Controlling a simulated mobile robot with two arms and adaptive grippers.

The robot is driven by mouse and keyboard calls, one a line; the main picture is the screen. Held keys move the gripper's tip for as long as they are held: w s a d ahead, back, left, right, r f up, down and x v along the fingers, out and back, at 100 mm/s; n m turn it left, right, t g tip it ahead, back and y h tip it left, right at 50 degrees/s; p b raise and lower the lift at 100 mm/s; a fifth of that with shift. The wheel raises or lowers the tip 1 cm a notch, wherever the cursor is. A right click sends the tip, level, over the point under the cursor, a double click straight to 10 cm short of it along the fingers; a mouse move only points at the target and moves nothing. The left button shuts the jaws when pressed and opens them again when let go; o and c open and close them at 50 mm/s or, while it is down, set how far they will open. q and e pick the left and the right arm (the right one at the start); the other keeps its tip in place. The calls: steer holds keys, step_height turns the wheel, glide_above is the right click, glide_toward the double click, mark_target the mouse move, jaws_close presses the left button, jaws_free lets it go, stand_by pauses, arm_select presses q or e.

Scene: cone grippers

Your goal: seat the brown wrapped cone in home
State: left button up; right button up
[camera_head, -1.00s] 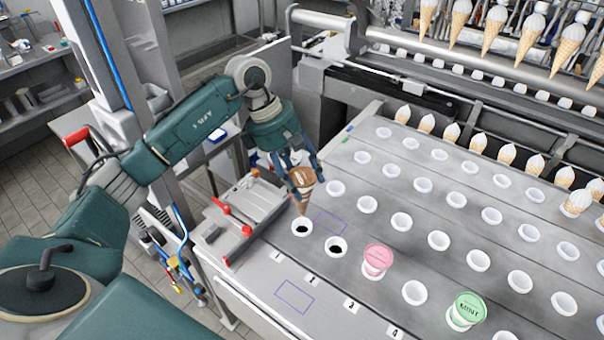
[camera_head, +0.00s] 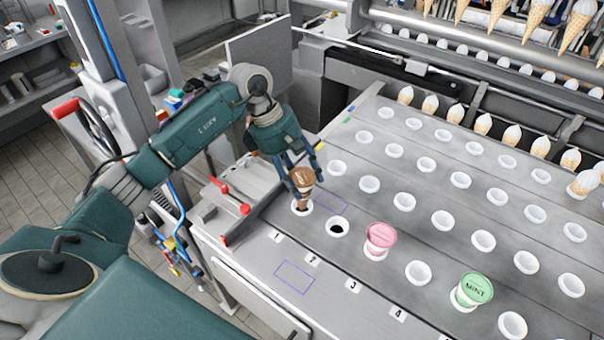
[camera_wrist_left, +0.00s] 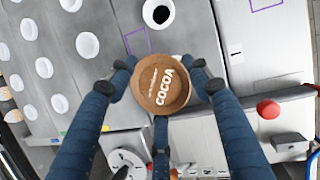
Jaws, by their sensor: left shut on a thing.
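The brown wrapped cone (camera_head: 303,180) is upright, point down, in my left gripper (camera_head: 304,186). In the left wrist view its round lid, marked COCOA (camera_wrist_left: 160,85), sits between my blue fingers. The gripper is shut around the cone's upper part. The cone's lower end is at and seems to be inside the white-rimmed hole (camera_head: 296,210) at the left end of the front row, by number 1. How deep it sits is hidden. No label reading home is legible. My right gripper is not in view.
An empty dark-centred hole (camera_head: 338,228) is just right of the cone, also in the wrist view (camera_wrist_left: 158,13). Pink (camera_head: 381,236) and green MINT (camera_head: 474,289) lidded cones stand farther right. A red-handled fixture (camera_head: 232,195) is close on the left.

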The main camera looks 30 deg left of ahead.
arm_select(q)
steer(key=shift+f, duration=0.55)
steer(key=shift+f+b, duration=1.45)
steer(key=o, duration=0.9)
steer(key=v, duration=1.2)
